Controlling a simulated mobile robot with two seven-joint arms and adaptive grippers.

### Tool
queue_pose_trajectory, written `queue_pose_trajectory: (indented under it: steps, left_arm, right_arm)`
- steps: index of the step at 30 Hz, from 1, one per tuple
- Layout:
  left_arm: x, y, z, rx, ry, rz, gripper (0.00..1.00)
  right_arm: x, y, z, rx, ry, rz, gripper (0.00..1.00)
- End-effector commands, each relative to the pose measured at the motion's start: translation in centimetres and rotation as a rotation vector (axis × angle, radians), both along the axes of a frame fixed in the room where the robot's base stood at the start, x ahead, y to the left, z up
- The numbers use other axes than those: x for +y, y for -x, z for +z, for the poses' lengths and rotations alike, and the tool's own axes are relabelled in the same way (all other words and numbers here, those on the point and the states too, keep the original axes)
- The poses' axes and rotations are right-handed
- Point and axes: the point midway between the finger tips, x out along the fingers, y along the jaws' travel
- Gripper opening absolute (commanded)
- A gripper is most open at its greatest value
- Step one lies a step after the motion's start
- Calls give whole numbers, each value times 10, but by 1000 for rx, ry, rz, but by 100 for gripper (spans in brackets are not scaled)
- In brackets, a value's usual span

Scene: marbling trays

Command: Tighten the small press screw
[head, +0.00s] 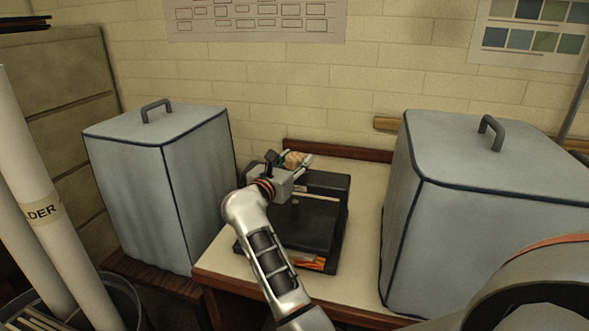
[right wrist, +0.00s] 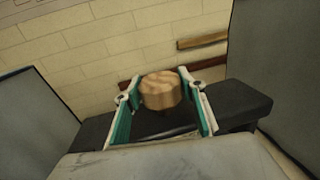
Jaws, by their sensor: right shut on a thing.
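The small press (head: 322,212) stands on the table between two covered boxes, with a black frame and a black bed. The screw shaft below the knob is mostly hidden. My left gripper is not in view.
A grey covered box (head: 160,190) stands left of the press, and a larger one (head: 480,200) stands right. Pale rolls (head: 40,200) stand at far left. The table (head: 365,215) has a bare strip right of the press. A brick wall (head: 330,100) is close behind.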

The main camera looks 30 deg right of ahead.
Motion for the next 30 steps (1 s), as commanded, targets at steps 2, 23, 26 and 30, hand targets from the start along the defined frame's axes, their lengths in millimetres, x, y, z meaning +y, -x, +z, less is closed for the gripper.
queue_pose_trajectory:
  steps: [2, 23, 26, 30]
  left_arm:
    - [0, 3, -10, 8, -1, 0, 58]
    - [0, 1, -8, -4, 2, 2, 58]
    - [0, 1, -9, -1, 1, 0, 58]
    - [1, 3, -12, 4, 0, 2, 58]
  right_arm:
    - [1, -1, -5, 2, -3, -26, 19]
    - [0, 0, -1, 1, -2, -73, 58]
    - [0, 0, -1, 1, -2, -72, 58]
    - [0, 0, 0, 1, -1, -72, 58]
